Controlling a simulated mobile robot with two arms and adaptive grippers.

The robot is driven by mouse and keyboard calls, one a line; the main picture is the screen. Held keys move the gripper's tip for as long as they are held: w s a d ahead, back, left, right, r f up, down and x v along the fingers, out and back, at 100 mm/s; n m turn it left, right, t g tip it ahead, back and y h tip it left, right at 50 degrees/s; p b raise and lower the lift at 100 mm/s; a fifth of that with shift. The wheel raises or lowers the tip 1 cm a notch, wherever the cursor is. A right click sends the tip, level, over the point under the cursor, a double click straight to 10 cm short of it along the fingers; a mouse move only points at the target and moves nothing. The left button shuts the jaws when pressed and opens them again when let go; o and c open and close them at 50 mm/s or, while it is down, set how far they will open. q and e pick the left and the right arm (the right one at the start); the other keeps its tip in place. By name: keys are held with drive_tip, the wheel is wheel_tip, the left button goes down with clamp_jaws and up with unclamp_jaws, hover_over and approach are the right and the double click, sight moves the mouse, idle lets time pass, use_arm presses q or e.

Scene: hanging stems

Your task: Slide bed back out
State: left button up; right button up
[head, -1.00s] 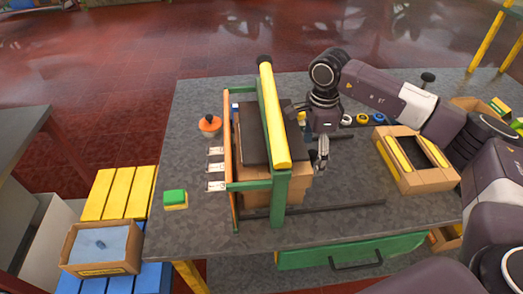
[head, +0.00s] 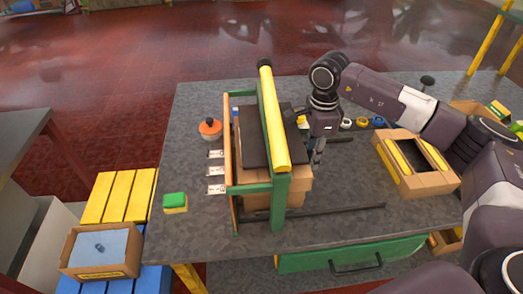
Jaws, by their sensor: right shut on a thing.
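The bed (head: 298,184) is a cardboard-brown stepped block. A dark plate (head: 253,145) lies on it, under a yellow bar (head: 274,120) on green posts. The bed sits inside this frame, between two dark rails (head: 345,210) that run out to the right across the table. My right gripper (head: 317,160) points down at the bed's right side and is shut on its edge; the exact grip is small and partly hidden. My left gripper is not in view.
The table (head: 350,180) is clear between the rails right of the bed. An open cardboard box (head: 430,183) with yellow strips stands farther right. An orange-topped item (head: 210,128), white labels (head: 216,171) and a green-yellow block (head: 175,202) lie left of the frame.

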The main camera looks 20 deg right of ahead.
drive_tip(key=shift+s+d+b, duration=0.15)
drive_tip(key=shift+s+d, duration=0.05)
drive_tip(key=shift+d, duration=0.7)
drive_tip(key=shift+s+d+b, duration=0.15)
drive_tip(key=shift+s+d, duration=0.1)
drive_tip(key=shift+d, duration=0.7)
drive_tip(key=shift+s+d+b, duration=0.15)
drive_tip(key=shift+s+d, duration=0.05)
drive_tip(key=shift+d, duration=0.7)
drive_tip(key=shift+s+d, duration=0.1)
drive_tip(key=shift+d, duration=0.4)
drive_tip(key=shift+s+d+b, duration=0.2)
drive_tip(key=shift+s+d, duration=0.1)
drive_tip(key=shift+d, duration=0.8)
drive_tip(key=shift+s+d+b, duration=0.15)
drive_tip(key=shift+s+d, duration=0.1)
drive_tip(key=shift+d, duration=0.8)
drive_tip(key=shift+s+d, duration=0.15)
drive_tip(key=shift+d, duration=0.5)
drive_tip(key=shift+s+d, duration=0.25)
drive_tip(key=shift+d, duration=0.8)
drive_tip(key=shift+s+d, duration=0.25)
drive_tip(key=shift+d, duration=0.75)
